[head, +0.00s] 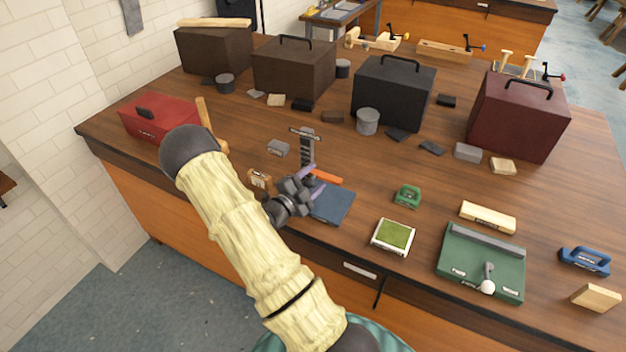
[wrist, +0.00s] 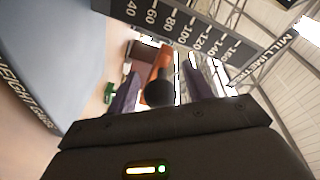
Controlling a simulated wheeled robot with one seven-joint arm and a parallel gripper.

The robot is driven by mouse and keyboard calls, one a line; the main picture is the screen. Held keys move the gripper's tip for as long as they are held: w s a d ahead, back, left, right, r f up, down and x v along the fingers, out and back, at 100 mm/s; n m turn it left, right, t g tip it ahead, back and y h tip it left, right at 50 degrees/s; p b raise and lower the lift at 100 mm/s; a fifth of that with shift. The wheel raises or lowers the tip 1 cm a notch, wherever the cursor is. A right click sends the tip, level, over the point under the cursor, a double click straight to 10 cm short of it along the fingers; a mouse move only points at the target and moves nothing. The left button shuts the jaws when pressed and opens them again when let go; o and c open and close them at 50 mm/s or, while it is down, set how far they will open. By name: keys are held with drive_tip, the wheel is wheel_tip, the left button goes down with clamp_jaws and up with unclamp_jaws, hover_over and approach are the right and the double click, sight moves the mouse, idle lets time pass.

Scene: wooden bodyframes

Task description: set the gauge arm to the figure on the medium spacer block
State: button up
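The height gauge stands near the front of the bench, with a blue base (head: 334,206) and a dark upright scale (head: 307,147). Its orange gauge arm (head: 326,177) is low on the scale. I cannot tell which block is the medium spacer; no block figure is readable.
A small wooden piece (head: 259,179) and a grey block (head: 278,148) are close to the gauge. A green handled piece (head: 407,195), a green pad (head: 393,237) and a green board (head: 470,272) lie to the right. Large boxes (head: 394,92) stand behind. A red case (head: 158,120) is at left.

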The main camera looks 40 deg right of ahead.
drive_tip(key=shift+a, duration=0.1)
drive_tip(key=s+a+b, duration=0.3)
drive_tip(key=a+b, duration=0.1)
drive_tip(key=a, duration=1.3)
drive_tip(key=shift+s+b, duration=0.2)
drive_tip(key=shift+b, duration=0.1)
